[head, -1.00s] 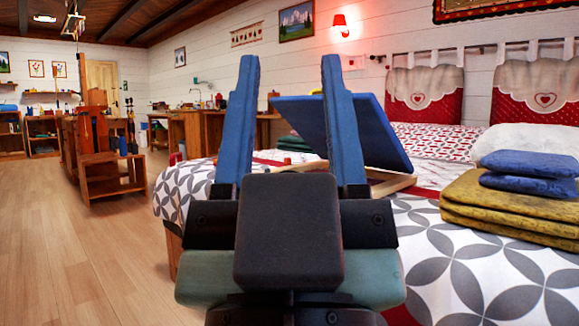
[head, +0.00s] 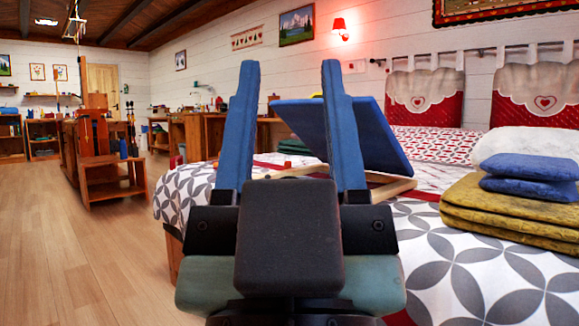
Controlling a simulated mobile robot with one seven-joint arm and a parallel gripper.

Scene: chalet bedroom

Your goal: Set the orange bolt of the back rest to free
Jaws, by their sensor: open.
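The back rest (head: 375,137) is a tilted blue panel on a light wooden frame (head: 396,187), lying on the bed in the head view. Part of it is hidden behind my gripper's right finger. A small reddish spot shows on the frame's left part between my fingers; I cannot tell whether it is the orange bolt. My gripper (head: 290,80) is open and empty, its two blue fingers pointing up and forward in front of the bed. It appears apart from the back rest, on the near side of it.
The bed (head: 430,265) has a grey-and-white patterned cover. Folded yellow blankets (head: 500,222) with blue cushions (head: 530,190) on top lie at the right. A low wooden shelf unit (head: 112,185) stands at the left. The wooden floor at the left front is clear.

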